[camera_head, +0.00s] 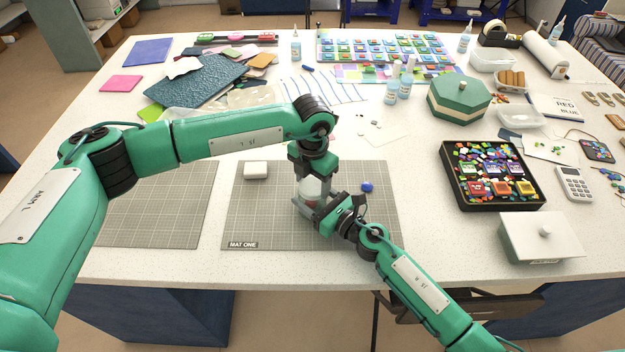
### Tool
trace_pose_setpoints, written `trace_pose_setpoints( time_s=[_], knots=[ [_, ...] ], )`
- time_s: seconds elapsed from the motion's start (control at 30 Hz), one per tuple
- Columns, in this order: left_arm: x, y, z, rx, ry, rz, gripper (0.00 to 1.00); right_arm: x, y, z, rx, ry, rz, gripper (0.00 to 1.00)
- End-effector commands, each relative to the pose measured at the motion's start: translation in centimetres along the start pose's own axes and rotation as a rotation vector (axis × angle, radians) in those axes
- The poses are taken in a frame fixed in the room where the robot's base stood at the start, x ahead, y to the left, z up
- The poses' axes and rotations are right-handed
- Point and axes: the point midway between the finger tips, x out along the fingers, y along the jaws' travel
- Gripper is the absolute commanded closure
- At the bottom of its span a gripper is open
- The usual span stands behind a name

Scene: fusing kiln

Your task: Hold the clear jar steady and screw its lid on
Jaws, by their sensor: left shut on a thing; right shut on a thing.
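The clear jar (311,188) stands upright on the right-hand grey mat, with some reddish contents low inside. My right gripper (311,205) comes in from the lower right and is shut around the jar's lower part. My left gripper (313,174) points straight down over the jar's mouth and is shut on the lid. The lid itself is hidden by the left fingers, so I cannot tell how it sits on the rim.
The grey mat (262,225) labelled MAT ONE lies under the jar. A small white box (256,170) stands left of the jar and a small blue object (367,187) lies right. A black tray of coloured pieces (447,184) and a white lidded box (541,238) stand farther right.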

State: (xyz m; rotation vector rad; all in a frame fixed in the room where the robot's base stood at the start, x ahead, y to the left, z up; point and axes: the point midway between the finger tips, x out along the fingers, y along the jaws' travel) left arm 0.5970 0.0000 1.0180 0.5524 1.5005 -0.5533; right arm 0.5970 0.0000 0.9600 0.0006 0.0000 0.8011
Motion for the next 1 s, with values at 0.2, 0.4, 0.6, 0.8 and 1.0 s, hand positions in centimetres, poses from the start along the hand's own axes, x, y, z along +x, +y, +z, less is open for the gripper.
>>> trace_pose_setpoints(
  time_s=[0.2,0.4,0.6,0.8,1.0],
  knots=[
    [-0.03,0.08,0.03,0.351,-0.001,0.002,0.66,-0.01,-0.05,0.01,0.0,0.0,-0.001,1.0],
    [0.02,0.09,0.0,0.675,0.001,0.002,0.65,-0.01,-0.03,0.01,0.0,0.0,0.0,1.0],
    [-0.01,0.08,0.07,0.92,-0.001,0.003,0.65,-0.01,0.02,0.01,-0.001,0.0,0.001,1.0],
    [0.01,0.04,0.08,0.963,-0.002,0.002,0.65,0.0,0.07,0.01,0.0,0.0,0.001,1.0],
    [0.02,0.03,0.07,0.962,-0.001,0.001,0.13,0.01,0.06,0.01,0.0,0.0,0.001,1.0]
  ],
)
